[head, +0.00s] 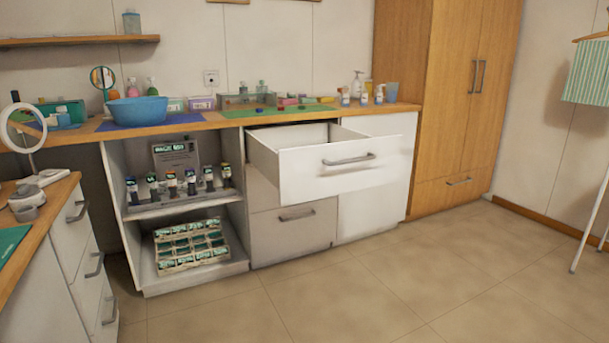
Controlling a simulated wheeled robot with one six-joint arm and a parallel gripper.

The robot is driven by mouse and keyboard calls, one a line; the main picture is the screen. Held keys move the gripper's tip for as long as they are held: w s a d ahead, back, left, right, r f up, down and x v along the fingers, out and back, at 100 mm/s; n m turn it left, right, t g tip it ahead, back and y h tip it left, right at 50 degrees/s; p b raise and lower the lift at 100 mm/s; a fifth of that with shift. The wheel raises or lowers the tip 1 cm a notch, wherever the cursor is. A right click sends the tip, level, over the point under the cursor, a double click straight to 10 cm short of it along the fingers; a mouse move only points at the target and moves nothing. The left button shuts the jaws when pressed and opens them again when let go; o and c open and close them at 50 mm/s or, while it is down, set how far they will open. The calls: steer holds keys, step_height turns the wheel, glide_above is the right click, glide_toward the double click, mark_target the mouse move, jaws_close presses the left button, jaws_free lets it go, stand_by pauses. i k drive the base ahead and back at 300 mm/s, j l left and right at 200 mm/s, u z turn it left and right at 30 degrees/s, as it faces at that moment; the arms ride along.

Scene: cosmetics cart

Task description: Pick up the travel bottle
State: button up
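Several small white bottles with blue labels stand at the right end of the wooden counter, among them a left one (345,98), a middle one (364,99) and a right one (379,95). A taller white pump bottle (357,84) stands behind them. A clear bottle (132,22) stands on the wall shelf. Several small dark bottles (171,183) stand in a row in the open cabinet. I cannot tell which of these is the travel bottle. My gripper is not in view.
An open white drawer (325,174) juts out below the counter (230,119). A blue bowl (136,110) sits on the counter's left. A side cabinet (75,232) stands at front left, a wooden wardrobe (450,80) at right. The tiled floor (390,280) is clear.

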mark_target(378, 94)
steer(key=j, duration=0.15)
steer(key=l, duration=0.15)
steer(key=i+l, duration=0.15)
steer(key=i, duration=0.2)
steer(key=i+l, duration=0.15)
steer(key=i, duration=0.25)
steer(key=i+z, duration=0.25)
steer(key=k+j, duration=0.05)
steer(key=k, duration=0.05)
